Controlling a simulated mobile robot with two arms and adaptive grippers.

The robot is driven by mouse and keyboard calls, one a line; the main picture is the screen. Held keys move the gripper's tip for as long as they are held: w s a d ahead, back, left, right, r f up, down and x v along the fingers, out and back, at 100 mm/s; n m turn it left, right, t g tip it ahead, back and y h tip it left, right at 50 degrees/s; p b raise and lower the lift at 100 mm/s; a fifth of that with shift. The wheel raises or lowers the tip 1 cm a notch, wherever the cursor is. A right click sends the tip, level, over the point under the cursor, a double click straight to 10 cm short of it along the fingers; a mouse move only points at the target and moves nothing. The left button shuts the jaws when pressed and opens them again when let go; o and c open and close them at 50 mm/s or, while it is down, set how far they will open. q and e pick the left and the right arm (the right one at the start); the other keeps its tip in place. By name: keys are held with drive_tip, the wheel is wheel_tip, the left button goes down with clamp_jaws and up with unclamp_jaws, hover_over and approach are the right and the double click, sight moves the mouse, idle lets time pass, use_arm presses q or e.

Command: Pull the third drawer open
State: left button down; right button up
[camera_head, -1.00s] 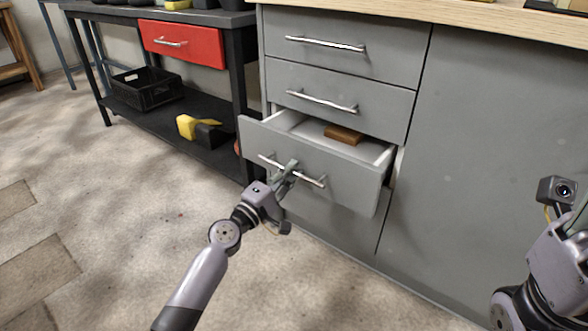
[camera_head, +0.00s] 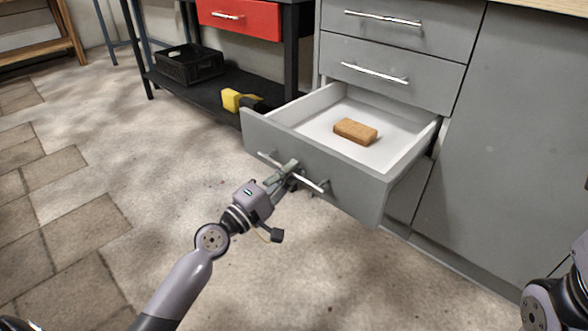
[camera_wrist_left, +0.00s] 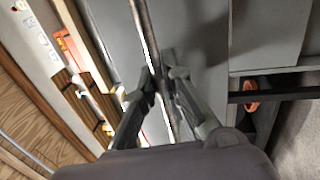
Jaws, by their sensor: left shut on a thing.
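The third drawer (camera_head: 335,183) of the grey cabinet stands well out from the cabinet front. Its white inside shows a brown block (camera_head: 355,131) lying on the bottom. A metal bar handle (camera_head: 309,183) runs across its grey front. My left gripper (camera_head: 289,172) is shut on this handle near its middle. In the left wrist view the two fingers (camera_wrist_left: 163,88) are on either side of the handle bar (camera_wrist_left: 146,35). My right gripper is out of view; only part of my right arm shows at the lower right edge of the head view.
Two shut drawers (camera_head: 390,73) with bar handles are above the open one. A black workbench with a red drawer (camera_head: 239,18) stands to the left, with a black crate (camera_head: 189,64) and a yellow tool (camera_head: 236,99) on its lower shelf. The floor in front is clear.

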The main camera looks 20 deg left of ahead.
use_arm(q)
drive_tip(key=shift+s, duration=0.15)
drive_tip(key=c, duration=1.7)
unclamp_jaws()
drive_tip(key=v, duration=1.2)
drive_tip(key=shift+f, duration=0.1)
